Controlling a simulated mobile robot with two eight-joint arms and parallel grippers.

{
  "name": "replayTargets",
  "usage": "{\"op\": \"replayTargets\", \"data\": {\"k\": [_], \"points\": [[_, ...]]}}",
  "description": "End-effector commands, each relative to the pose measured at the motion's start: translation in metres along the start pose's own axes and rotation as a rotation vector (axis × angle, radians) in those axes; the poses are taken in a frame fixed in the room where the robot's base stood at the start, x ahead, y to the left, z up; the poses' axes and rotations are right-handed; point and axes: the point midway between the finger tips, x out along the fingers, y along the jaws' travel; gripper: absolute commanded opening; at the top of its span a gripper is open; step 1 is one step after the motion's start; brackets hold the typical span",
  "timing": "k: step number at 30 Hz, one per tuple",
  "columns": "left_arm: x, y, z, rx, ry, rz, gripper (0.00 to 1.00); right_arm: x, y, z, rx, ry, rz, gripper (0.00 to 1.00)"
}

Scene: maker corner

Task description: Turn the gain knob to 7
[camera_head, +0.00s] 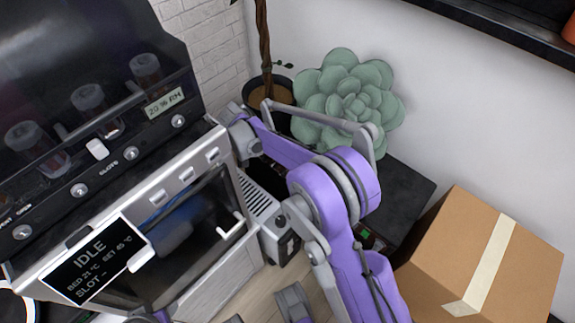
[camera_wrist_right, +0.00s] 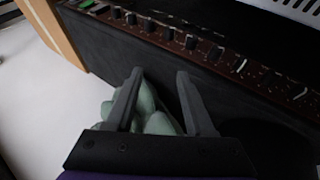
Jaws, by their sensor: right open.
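In the right wrist view a dark device (camera_wrist_right: 150,60) carries a reddish-brown panel (camera_wrist_right: 225,62) with a row of several dark knobs (camera_wrist_right: 150,25). The labels are too small to read, so I cannot tell which knob is the gain knob or where it points. My right gripper (camera_wrist_right: 160,72) is open and empty, its fingertips in front of the device's dark surface, apart from the knobs. In the head view my purple right arm crosses the middle; its gripper is not clearly visible there.
A green succulent-shaped cushion (camera_head: 350,100) lies by the wall; green lobes (camera_wrist_right: 160,122) show behind my right fingers. A cardboard box (camera_head: 480,255) stands at right, beside a black unit (camera_head: 405,190). A machine (camera_head: 190,215) with an IDLE display (camera_head: 92,262) fills the left.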

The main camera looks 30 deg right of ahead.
Motion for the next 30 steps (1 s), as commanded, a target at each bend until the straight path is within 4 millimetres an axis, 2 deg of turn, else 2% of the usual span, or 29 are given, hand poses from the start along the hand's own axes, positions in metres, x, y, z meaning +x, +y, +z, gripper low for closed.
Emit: {"op": "replayTargets", "data": {"k": [7,10,11,14,18,24,27,30], "points": [[0.000,0.000,0.000,0.000,0.000,0.000,0.50,0.000,0.000,0.000,0.000,0.000,0.000,0.54],[-0.001,0.000,0.000,0.000,0.000,0.000,0.50,0.001,0.001,0.001,0.006,0.001,-0.018,0.36],[-0.003,0.000,-0.001,0.000,0.001,0.000,0.50,0.003,0.002,0.001,0.013,0.003,-0.037,0.36],[-0.012,0.000,-0.003,0.000,0.004,0.000,0.50,0.011,0.005,0.007,0.057,0.009,-0.161,0.36],[-0.028,0.000,-0.007,0.000,0.009,0.000,0.50,0.020,0.016,0.023,0.167,0.009,-0.433,0.36],[-0.044,0.000,-0.012,0.000,0.014,0.000,0.50,0.016,0.040,0.044,0.309,-0.010,-0.741,0.36],[-0.045,0.000,-0.013,0.000,0.015,0.000,0.50,0.014,0.046,0.049,0.342,-0.016,-0.810,0.36],[-0.042,0.000,-0.011,0.000,0.014,0.000,0.50,0.018,0.042,0.049,0.353,-0.020,-0.830,0.36]]}}
